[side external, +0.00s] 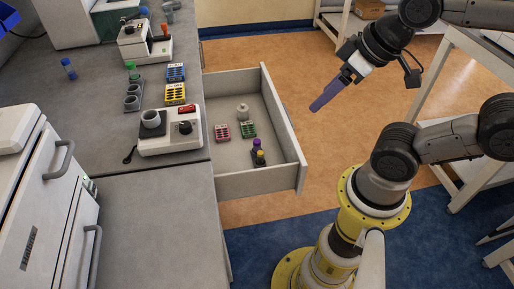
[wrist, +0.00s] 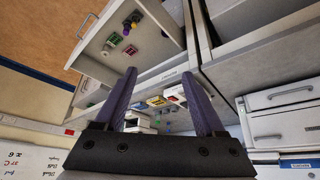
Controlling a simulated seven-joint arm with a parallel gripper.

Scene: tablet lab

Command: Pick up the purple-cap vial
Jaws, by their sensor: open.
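The purple-cap vial (side external: 257,144) stands in the open drawer (side external: 255,184), near its front right corner in the side view.
The drawer also holds a red rack (side external: 222,132), a green rack (side external: 248,129) and a pale knobbed object (side external: 242,112). On the counter above stand a white hotplate-like device (side external: 172,142), a yellow rack (side external: 175,93) and a blue rack (side external: 176,72). The drawer walls rise around the vials.

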